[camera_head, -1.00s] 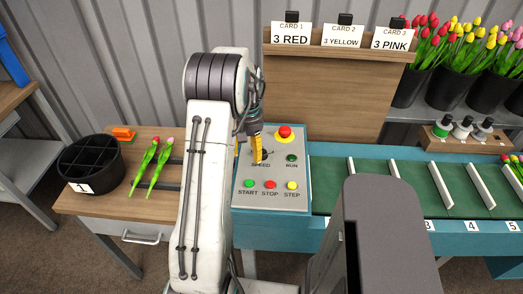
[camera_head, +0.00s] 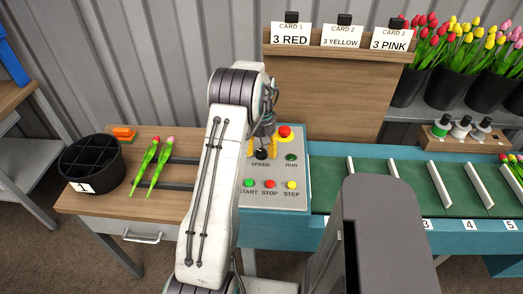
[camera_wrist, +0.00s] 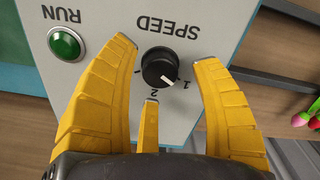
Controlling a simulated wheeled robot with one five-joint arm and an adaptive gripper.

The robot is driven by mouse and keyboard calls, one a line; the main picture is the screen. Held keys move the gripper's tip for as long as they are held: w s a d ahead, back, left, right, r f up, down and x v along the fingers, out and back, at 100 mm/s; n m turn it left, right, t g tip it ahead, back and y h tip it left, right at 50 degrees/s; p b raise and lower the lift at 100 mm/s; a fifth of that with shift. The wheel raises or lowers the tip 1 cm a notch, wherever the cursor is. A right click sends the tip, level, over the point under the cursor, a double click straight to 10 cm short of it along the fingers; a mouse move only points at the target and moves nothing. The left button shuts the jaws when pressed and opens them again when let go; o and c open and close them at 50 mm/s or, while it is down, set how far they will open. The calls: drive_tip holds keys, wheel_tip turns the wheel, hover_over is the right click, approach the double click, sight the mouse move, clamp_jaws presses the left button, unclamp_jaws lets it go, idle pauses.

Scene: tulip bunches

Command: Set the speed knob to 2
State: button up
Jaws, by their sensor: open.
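The speed knob (camera_wrist: 160,67) is a round black dial with a white pointer line, seen upside down in the wrist view. The knob sits on the grey control panel (camera_head: 275,202), under the SPEED label in the wrist view's inverted sense. My gripper (camera_wrist: 163,62) is open, with yellow fingers on both sides of the knob and a third finger below it, near the 2. I see gaps between fingers and knob. In the head view my gripper (camera_head: 262,152) is over the knob, which is mostly hidden.
A green RUN button (camera_wrist: 66,43) is close to one finger. The panel also has a red stop mushroom (camera_head: 284,131) and START, STOP and STEP buttons (camera_head: 270,184). A green conveyor (camera_head: 330,185) lies right; tulips (camera_head: 152,165) and a black bin (camera_head: 90,167) lie left.

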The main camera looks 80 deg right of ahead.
drive_tip(key=shift+f, duration=0.6)
drive_tip(key=shift+c, duration=0.3)
clamp_jaws()
drive_tip(key=shift+f+m+b, duration=0.15)
drive_tip(key=shift+m+b, duration=0.4)
drive_tip(key=shift+m, duration=0.55)
drive_tip(key=m+b, duration=0.1)
drive_tip(key=m, duration=0.2)
drive_tip(key=shift+m, duration=0.3)
drive_tip(key=m+b, duration=0.1)
drive_tip(key=m, duration=0.4)
drive_tip(key=shift+m, duration=0.4)
